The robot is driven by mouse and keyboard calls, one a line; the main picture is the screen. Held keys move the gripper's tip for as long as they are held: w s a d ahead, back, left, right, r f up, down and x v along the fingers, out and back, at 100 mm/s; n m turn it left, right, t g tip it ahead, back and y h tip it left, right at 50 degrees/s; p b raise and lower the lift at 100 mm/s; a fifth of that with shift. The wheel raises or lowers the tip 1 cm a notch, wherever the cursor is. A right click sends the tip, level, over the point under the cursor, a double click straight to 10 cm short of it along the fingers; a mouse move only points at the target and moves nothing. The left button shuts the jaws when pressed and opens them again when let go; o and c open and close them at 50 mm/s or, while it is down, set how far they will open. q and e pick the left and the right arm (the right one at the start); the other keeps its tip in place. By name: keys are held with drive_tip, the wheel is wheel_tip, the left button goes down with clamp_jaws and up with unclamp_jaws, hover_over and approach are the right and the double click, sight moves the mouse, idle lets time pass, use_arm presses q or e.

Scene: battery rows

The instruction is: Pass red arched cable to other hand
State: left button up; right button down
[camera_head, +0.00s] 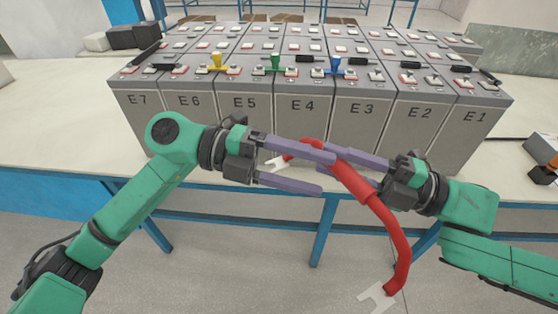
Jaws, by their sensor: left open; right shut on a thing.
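The red arched cable (389,224) is held in front of the battery row, above the table's front edge. It curves from a metal lug at its upper left end down to another metal lug at its lower right end. My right gripper (347,170) comes in from the right and is shut on the cable near its upper part. My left gripper (310,172) comes in from the left and is open, its fingers pointing right. Its upper finger overlaps the cable in the picture near the upper lug. I cannot tell whether it touches the cable.
Grey batteries marked E1 to E7 (305,122) stand in rows on the pale table (60,125) behind my grippers. Yellow, green and blue handled pieces (276,63) stand on their tops. Dark boxes (133,37) are at the back left. An orange-and-black object (543,152) lies at the right.

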sight(340, 180)
use_arm(q)
drive_tip(key=d, duration=0.4)
drive_tip(key=s+d, duration=0.1)
drive_tip(key=d, duration=0.1)
drive_tip(key=shift+d+f, duration=0.4)
use_arm(e)
drive_tip(key=shift+d, duration=0.15)
use_arm(q)
clamp_jaws()
use_arm(e)
drive_tip(key=shift+r, duration=0.1)
use_arm(q)
drive_tip(key=shift+f, duration=0.1)
drive_tip(key=shift+w+a+f, duration=0.1)
drive_tip(key=shift+f, duration=0.15)
use_arm(e)
drive_tip(key=shift+r, duration=0.15)
use_arm(q)
drive_tip(key=shift+r, duration=0.1)
use_arm(e)
drive_tip(key=shift+c, duration=2.4)
unclamp_jaws()
use_arm(q)
drive_tip(key=shift+r, duration=0.15)
use_arm(e)
drive_tip(key=shift+f, duration=0.2)
